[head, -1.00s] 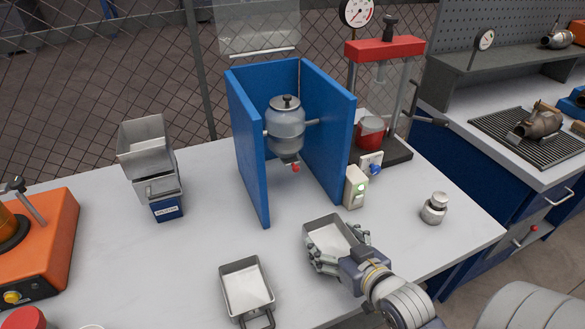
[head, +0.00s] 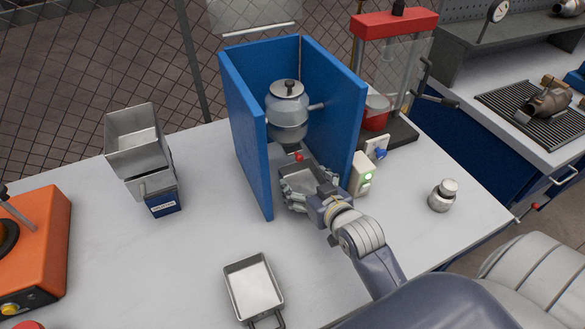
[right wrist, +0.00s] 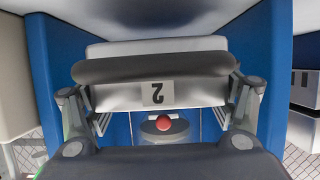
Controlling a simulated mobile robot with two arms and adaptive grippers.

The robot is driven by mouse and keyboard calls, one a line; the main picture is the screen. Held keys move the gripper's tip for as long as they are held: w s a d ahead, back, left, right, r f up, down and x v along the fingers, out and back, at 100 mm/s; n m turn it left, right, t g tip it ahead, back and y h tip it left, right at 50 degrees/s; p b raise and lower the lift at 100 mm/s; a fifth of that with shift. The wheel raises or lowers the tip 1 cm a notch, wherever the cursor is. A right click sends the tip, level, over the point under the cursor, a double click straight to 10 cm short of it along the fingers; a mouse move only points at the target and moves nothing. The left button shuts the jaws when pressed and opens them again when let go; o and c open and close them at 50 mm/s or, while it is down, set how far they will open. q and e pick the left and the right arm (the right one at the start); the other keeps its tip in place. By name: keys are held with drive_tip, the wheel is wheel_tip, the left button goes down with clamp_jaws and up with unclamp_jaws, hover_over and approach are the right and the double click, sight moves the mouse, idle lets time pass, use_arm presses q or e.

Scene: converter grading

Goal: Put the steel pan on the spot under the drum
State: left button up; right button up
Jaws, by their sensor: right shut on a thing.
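The grey steel drum (head: 288,108) hangs between the walls of a blue stand (head: 243,125), with a red knob (head: 299,157) at its bottom outlet. My right gripper (head: 308,192) is shut on a steel pan (head: 322,176) and reaches into the stand, below the drum. In the right wrist view the pan's end plate (right wrist: 115,97) spans the fingers and bears a label "2", seen upside down. The red knob (right wrist: 163,123) shows beyond it. The spot under the drum is hidden by pan and gripper; whether the pan touches the table is unclear. My left gripper is out of view.
A second steel pan (head: 272,299) with a handle lies near the front. A stacked metal hopper (head: 133,140) stands left, an orange device (head: 45,240) far left. A switch box (head: 361,174) stands close to the stand's right wall.

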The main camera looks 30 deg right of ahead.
sight(295, 174)
drive_tip(key=w, duration=0.3)
drive_tip(key=w+p, duration=0.1)
drive_tip(key=w, duration=0.3)
drive_tip(key=shift+w+d, duration=0.2)
drive_tip(key=shift+w, duration=0.1)
drive_tip(key=shift+w+f, duration=0.1)
drive_tip(key=shift+w, duration=0.05)
wheel_tip(295, 174, down, 3)
drive_tip(key=shift+r+p, duration=0.1)
drive_tip(key=shift+p, duration=0.2)
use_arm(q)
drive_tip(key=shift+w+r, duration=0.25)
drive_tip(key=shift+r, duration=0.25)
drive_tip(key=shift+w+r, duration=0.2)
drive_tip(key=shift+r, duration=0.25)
use_arm(e)
drive_tip(key=shift+f, duration=0.25)
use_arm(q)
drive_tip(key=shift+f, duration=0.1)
use_arm(e)
drive_tip(key=shift+f, duration=0.15)
drive_tip(key=o, duration=1.2)
drive_tip(key=shift+c, duration=0.2)
